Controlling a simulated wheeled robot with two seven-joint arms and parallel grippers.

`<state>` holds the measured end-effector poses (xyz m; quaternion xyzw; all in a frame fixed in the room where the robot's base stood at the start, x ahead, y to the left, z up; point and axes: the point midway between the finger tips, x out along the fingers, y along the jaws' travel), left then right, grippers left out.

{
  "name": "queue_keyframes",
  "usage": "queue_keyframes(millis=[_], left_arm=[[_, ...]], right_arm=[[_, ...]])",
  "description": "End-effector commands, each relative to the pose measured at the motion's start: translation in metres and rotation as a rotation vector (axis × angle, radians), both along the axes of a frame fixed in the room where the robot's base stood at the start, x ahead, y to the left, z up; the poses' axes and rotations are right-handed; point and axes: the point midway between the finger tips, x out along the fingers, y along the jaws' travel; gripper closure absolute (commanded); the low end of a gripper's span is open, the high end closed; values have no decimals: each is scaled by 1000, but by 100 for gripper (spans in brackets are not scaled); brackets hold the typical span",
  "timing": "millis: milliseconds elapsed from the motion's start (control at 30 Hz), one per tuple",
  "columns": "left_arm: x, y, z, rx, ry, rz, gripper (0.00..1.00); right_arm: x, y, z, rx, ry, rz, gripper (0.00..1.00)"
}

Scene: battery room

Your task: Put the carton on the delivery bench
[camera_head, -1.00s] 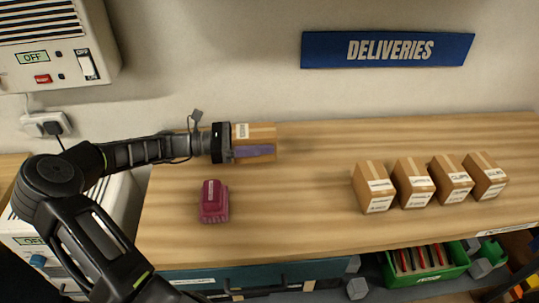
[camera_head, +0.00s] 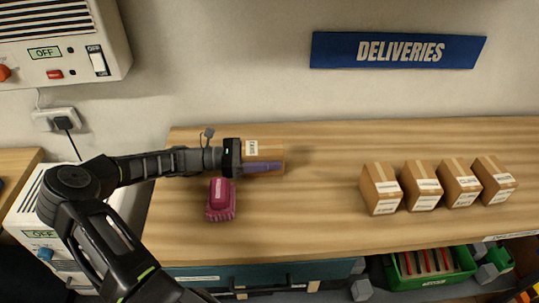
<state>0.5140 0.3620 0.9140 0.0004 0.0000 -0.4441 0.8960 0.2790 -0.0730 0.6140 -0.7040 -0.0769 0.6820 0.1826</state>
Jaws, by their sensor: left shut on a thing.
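A brown carton (camera_head: 266,152) with a white label is at the left part of the wooden delivery bench (camera_head: 320,215), near its back. My left gripper (camera_head: 262,167) comes in from the left and is shut on this carton, with a purple finger across its near side. I cannot tell whether the carton touches the bench top. A blue DELIVERIES sign (camera_head: 398,50) is on the wall above the bench. My right gripper is not in view.
A magenta battery-like block (camera_head: 221,201) stands on the bench just in front of my left gripper. Several labelled cartons (camera_head: 422,188) stand in a row at the right. The bench between is clear. A green crate (camera_head: 432,276) sits below. A white switch box (camera_head: 60,45) is on the wall.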

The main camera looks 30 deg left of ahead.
Motion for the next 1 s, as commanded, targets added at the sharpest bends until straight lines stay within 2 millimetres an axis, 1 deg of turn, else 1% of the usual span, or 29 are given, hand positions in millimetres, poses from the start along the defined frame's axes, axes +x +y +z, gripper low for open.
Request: queue_keyframes(millis=[133, 167, 400, 767, 867, 1000], left_arm=[[0, 0, 0, -2, -1, -1, 100], [0, 0, -1, -1, 1, 0, 40], [0, 0, -1, -1, 1, 0, 21], [-2, 2, 0, 0, 0, 0, 20], [-7, 10, -1, 2, 1, 2, 20], [-20, 28, -2, 2, 1, 4, 20]], right_arm=[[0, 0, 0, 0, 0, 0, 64], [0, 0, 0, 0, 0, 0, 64], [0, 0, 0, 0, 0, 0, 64], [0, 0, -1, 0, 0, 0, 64], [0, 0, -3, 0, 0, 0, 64], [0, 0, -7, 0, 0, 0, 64]])
